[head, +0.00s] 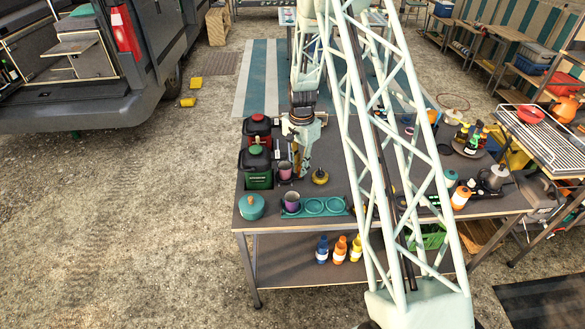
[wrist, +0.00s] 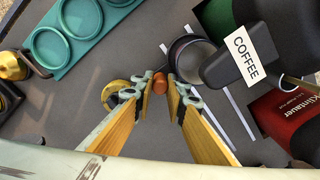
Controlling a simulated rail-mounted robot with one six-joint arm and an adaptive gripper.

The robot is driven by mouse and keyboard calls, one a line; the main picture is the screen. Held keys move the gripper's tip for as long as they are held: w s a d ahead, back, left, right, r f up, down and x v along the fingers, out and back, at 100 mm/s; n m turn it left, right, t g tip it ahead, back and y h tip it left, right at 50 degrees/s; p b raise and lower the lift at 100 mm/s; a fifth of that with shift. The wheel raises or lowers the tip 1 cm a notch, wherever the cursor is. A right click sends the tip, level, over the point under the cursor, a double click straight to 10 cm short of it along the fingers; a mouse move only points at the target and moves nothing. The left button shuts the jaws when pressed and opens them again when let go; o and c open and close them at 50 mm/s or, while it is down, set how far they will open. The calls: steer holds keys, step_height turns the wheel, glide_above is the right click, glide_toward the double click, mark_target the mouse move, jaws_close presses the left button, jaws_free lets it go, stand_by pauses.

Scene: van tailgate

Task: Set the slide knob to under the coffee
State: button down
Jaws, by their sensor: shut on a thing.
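The slide knob (wrist: 159,84) is a small orange-brown piece in the wrist view. My gripper (wrist: 160,90) is shut on it, with a yellow-padded finger on each side. A dark cup (wrist: 182,62) stands just beyond the knob, near pale rails (wrist: 232,117). The cup shows purple-pink in the head view (head: 285,171). The white COFFEE label (wrist: 244,56) is on a black spout by the green dispenser (wrist: 217,18). The spout overlaps the cup's edge in the wrist view; I cannot tell exact alignment. In the head view, my gripper (head: 301,174) is beside the cup.
The red dispenser (head: 257,128) stands behind the green one. A teal tray (head: 334,207) with round recesses and a purple cup (head: 292,201) lie nearer the front edge, beside a teal lidded pot (head: 252,207). A yellow-and-black round item (head: 320,177) sits close to my gripper.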

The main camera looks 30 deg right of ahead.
steer(key=shift+s+a, duration=0.1)
steer(key=shift+s, duration=0.15)
steer(key=c, duration=2.9)
jaws_free()
steer(key=shift+s, duration=0.1)
steer(key=shift+o, duration=0.2)
steer(key=shift+w+r, duration=0.1)
steer(key=shift+w, duration=0.1)
steer(key=shift+r, duration=0.75)
step_height(320, 180, up, 8)
steer(key=shift+r, duration=1.1)
